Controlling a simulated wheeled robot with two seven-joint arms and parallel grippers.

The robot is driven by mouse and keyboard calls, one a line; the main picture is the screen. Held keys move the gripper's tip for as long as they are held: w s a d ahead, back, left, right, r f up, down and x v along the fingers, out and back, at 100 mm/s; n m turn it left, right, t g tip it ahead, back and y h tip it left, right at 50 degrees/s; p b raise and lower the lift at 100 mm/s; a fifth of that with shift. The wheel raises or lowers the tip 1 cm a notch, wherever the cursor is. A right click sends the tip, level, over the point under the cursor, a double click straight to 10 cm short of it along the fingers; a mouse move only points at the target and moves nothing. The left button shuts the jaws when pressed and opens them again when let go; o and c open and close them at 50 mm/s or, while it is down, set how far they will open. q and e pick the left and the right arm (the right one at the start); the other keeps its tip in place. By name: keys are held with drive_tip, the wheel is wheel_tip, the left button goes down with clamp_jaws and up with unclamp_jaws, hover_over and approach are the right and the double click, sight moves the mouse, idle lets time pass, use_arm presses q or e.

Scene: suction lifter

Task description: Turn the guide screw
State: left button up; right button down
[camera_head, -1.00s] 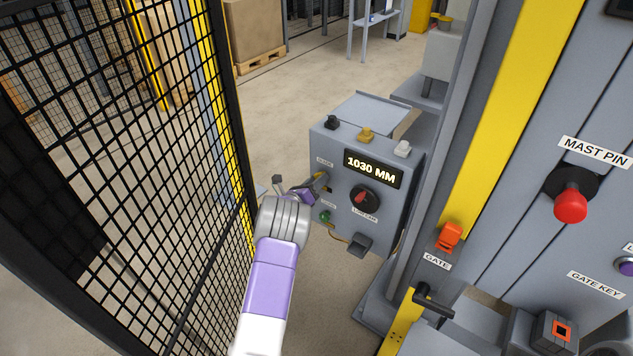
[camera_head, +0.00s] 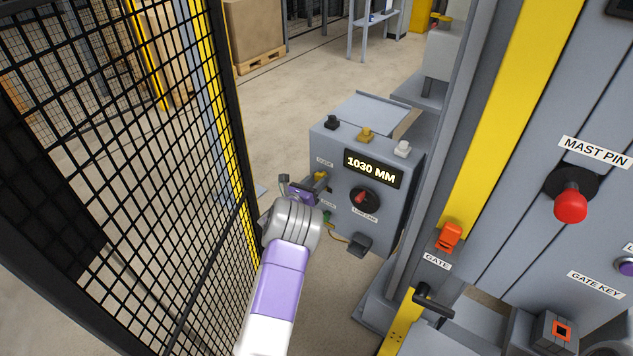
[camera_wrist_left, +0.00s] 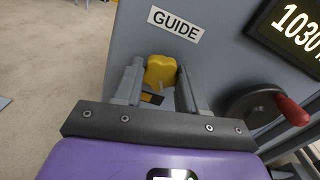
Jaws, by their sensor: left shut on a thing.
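The guide screw has a yellow head (camera_wrist_left: 160,70) below the GUIDE label (camera_wrist_left: 174,23) on the grey control box. It also shows in the head view (camera_head: 320,176), on the box's left part. My left gripper (camera_wrist_left: 158,78) has its two grey fingers on either side of the yellow head and is shut on it. In the head view my left gripper (camera_head: 314,182) reaches the box from the lower left, and its wrist hides part of the box's lower left. My right gripper is not in view.
The box (camera_head: 386,215) carries a 1030 MM display (camera_head: 373,168) and a crank with a red handle (camera_head: 361,197). A black mesh fence (camera_head: 130,150) stands close to the left of my arm. The yellow-striped mast panel (camera_head: 500,150) is at the right.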

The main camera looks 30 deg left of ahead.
use_arm(q)
drive_tip(key=o, duration=1.1)
drive_tip(key=shift+c, duration=0.2)
drive_tip(key=shift+s, duration=0.1)
drive_tip(key=s+p, duration=0.1)
drive_tip(key=s, duration=0.6)
drive_tip(key=shift+s+a+p, duration=0.25)
drive_tip(key=shift+a+p, duration=0.1)
drive_tip(key=shift+p, duration=0.05)
